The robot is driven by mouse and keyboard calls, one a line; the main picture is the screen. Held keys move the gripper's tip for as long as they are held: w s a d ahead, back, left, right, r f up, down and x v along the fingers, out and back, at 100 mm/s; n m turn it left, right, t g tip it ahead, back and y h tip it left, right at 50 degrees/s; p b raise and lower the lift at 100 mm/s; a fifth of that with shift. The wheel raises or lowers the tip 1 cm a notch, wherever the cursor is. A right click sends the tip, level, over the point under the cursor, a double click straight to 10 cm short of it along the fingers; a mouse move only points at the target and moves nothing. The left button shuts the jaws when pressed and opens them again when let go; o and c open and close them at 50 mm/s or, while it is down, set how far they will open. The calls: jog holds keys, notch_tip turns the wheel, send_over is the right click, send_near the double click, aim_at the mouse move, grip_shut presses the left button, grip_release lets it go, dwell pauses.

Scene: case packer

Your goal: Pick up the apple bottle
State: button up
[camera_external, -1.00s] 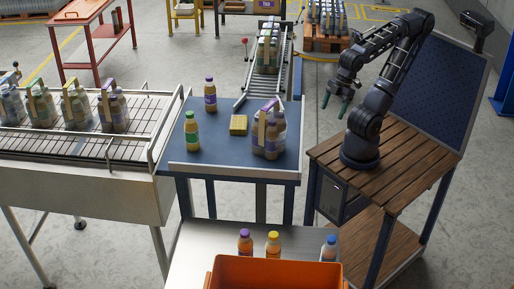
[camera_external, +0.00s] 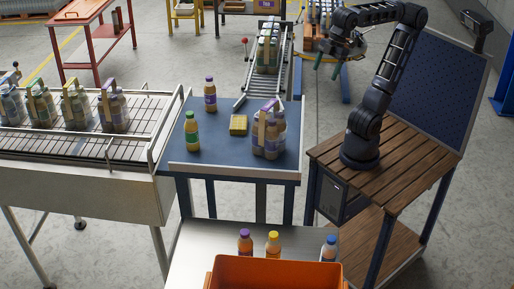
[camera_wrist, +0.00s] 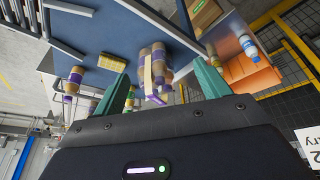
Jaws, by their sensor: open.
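On the blue table (camera_external: 215,160) stand two single bottles, one with a green label (camera_external: 192,132) at the left and one with a purple label (camera_external: 210,94) at the back. Their print is too small to read, so I cannot tell which is apple. The purple-labelled bottle also shows at the left of the wrist view (camera_wrist: 75,79). My gripper (camera_external: 327,67) is open and empty, raised in the air to the right of the table, well apart from both bottles. Its two green fingers show in the wrist view (camera_wrist: 162,70).
A strapped multipack (camera_external: 268,134) and a small yellow block (camera_external: 238,125) share the table. A conveyor (camera_external: 267,82) meets its back edge. Several packs stand on the rack (camera_external: 75,145) at left. An orange crate (camera_external: 275,272) and three bottles are in front.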

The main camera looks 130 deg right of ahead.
jog(key=w+d+f+n+g+h, duration=0.1)
jog(key=w+d+f+n+h, duration=0.2)
jog(key=w+d, duration=0.55)
jog(key=w+d+f+n+g+h, duration=0.1)
jog(key=w+d+f+n+h, duration=0.25)
jog(key=w, duration=0.75)
jog(key=w+d+f+n+h, duration=0.2)
jog(key=w+d+f+n, duration=0.1)
jog(key=w+d, duration=0.6)
jog(key=w+a+r+n+t+h, duration=0.2)
jog(key=w+a+r+n+h, duration=0.15)
jog(key=w+n, duration=0.35)
jog(key=w+a+r+n+t+h, duration=0.2)
jog(key=w+r+n+h, duration=0.3)
jog(key=w, duration=0.4)
send_near(187, 128)
jog(key=shift+s+d+f+g, duration=0.3)
jog(key=shift+s+d+f, duration=0.65)
jog(key=shift+d, duration=0.25)
jog(key=x, duration=1)
jog(key=shift+w+d+f, duration=0.15)
jog(key=shift+w+d, duration=0.1)
jog(key=shift+d, duration=0.05)
jog(key=c, duration=1.2)
jog(key=shift+c, duration=0.2)
